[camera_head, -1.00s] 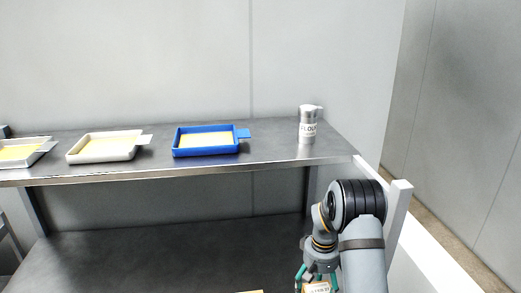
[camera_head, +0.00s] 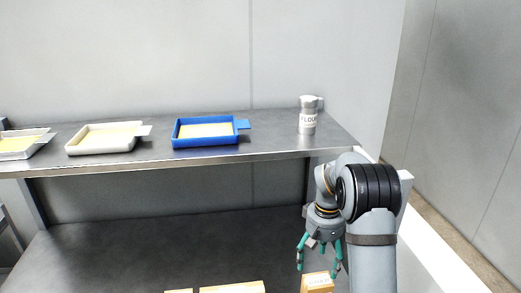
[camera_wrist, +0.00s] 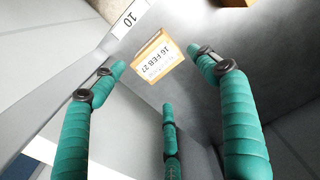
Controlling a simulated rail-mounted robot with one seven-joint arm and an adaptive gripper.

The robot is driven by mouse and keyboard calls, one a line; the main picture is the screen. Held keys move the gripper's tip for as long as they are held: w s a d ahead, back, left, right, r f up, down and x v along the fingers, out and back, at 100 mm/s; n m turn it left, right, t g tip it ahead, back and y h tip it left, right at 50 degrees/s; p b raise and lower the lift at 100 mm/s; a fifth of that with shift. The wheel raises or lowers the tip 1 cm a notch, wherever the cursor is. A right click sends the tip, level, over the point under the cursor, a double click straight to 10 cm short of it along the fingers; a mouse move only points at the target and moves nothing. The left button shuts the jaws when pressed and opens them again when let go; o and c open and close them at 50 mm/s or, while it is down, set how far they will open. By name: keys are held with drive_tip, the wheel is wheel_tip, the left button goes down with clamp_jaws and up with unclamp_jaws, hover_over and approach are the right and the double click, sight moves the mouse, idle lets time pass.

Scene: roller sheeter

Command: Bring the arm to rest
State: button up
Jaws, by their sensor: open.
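My gripper (camera_head: 320,265) hangs at the lower right of the head view, with its green fingers spread open and empty. It also shows in the wrist view (camera_wrist: 160,85), where the fingers stand apart. A small cardboard-coloured block (camera_head: 317,283) with a white label lies just below it on the lower surface. In the wrist view this block (camera_wrist: 154,60) reads "16 FEB 27" and lies beyond the fingertips, apart from them.
A steel shelf (camera_head: 275,147) runs above the lower worktop (camera_head: 150,248). On it stand a flour shaker (camera_head: 308,118), a blue tray (camera_head: 205,142), a white tray (camera_head: 100,148) and a grey tray (camera_head: 20,156). Other cardboard-coloured pieces (camera_head: 232,287) show at the bottom edge.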

sight(316, 280)
drive_tip(key=f, duration=0.5)
drive_tip(key=f+p, duration=0.1)
drive_tip(key=f, duration=0.5)
drive_tip(key=shift+s+f, duration=0.2)
drive_tip(key=shift+f, duration=0.1)
drive_tip(key=shift+w+p, duration=0.15)
drive_tip(key=shift+p, duration=0.15)
wheel_tip(316, 280, up, 9)
drive_tip(key=shift+b, duration=1.1)
drive_tip(key=s+r+m+p, duration=0.1)
drive_tip(key=s+r, duration=0.7)
drive_tip(key=s, duration=0.3)
drive_tip(key=s+r+m+p, duration=0.1)
drive_tip(key=s+r, duration=0.7)
drive_tip(key=s, duration=0.2)
drive_tip(key=w+f, duration=1.1)
drive_tip(key=f, duration=0.2)
drive_tip(key=shift+w+n+p, duration=0.25)
drive_tip(key=shift+n+p, duration=0.05)
drive_tip(key=shift+p, duration=0.1)
drive_tip(key=shift+r, duration=0.15)
